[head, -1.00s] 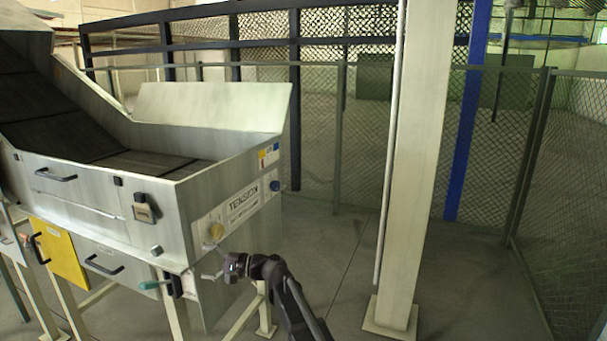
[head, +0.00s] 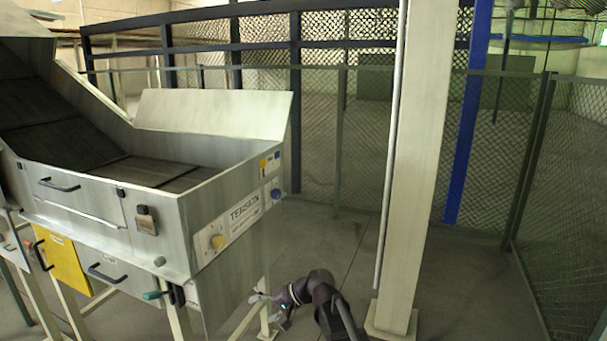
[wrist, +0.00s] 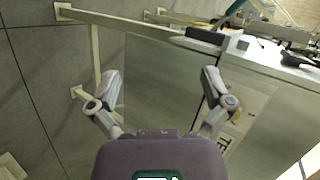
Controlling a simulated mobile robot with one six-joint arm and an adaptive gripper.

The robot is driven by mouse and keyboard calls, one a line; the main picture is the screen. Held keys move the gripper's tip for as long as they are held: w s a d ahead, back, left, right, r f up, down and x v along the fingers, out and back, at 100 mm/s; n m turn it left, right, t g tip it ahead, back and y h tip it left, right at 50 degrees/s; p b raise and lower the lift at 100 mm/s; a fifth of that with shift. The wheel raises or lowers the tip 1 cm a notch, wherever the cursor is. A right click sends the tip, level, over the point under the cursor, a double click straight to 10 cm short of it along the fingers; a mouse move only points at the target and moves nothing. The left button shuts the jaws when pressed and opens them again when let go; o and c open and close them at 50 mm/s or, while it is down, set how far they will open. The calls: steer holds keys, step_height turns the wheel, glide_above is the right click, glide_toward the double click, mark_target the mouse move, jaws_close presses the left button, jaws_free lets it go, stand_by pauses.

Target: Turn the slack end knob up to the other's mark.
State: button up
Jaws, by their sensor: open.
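The TENSION panel (head: 243,217) is on the machine's end face. A yellow knob (head: 218,242) sits at its near left end and a blue knob (head: 276,194) at its far right end. Their marks are too small to read in the head view. My gripper (head: 266,308) is open and empty, below and to the right of the panel, apart from both knobs. In the wrist view my gripper (wrist: 160,78) has its fingers spread wide, with the machine's plain metal side between them. The panel (wrist: 243,110) shows there behind the right finger, which hides part of it.
The hopper machine (head: 235,160) stands on pale legs. A teal-handled lever (head: 153,295) sticks out at its lower front corner. A thick cream post (head: 415,170) rises right of my arm. Mesh fencing (head: 560,190) closes off the back and right. Floor between machine and post is open.

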steer(key=s+d+f+h+p, duration=0.1)
steer(key=s+d+h, duration=0.2)
steer(key=d, duration=0.6)
steer(key=s+d+f+h+p, duration=0.1)
steer(key=s+d+h, duration=0.3)
steer(key=d, duration=0.6)
steer(key=s+d+f+h+p, duration=0.1)
steer(key=s+d+h, duration=0.3)
steer(key=d, duration=0.5)
steer(key=shift+s+d+g+p, duration=0.15)
steer(key=shift+s+g+p, duration=0.2)
steer(key=shift+p, duration=0.55)
